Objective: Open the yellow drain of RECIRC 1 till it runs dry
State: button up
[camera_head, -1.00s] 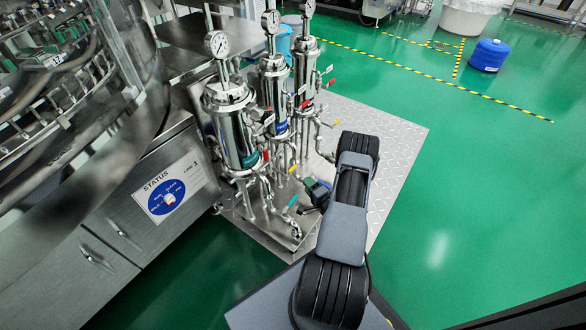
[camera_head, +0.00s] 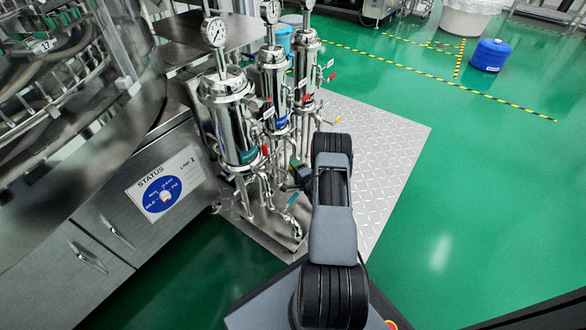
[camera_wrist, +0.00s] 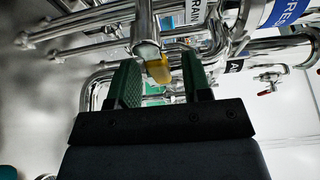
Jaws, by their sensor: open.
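A yellow valve handle (camera_wrist: 159,70) shows in the wrist view, beside a steel pipe end. My gripper (camera_wrist: 160,62) is open, with its two green fingers either side of the yellow handle; I cannot tell whether either finger touches it. A DRAIN label (camera_wrist: 194,12) is partly visible above. In the head view, my gripper (camera_head: 301,174) is mostly hidden by my arm, low beside the nearest steel filter housing (camera_head: 229,115), which has a teal band. No RECIRC 1 label is readable, and water flow cannot be made out.
Two more steel housings stand behind, one with a blue band (camera_head: 282,122). A blue-green handle (camera_head: 293,198) sits low in front. Pipes crowd my gripper (camera_wrist: 100,75). The tread plate (camera_head: 385,150) to the right is clear. A washer cabinet (camera_head: 100,220) stands left.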

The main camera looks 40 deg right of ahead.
jog(key=shift+w, duration=0.55)
jog(key=shift+c, duration=0.2)
grip_shut()
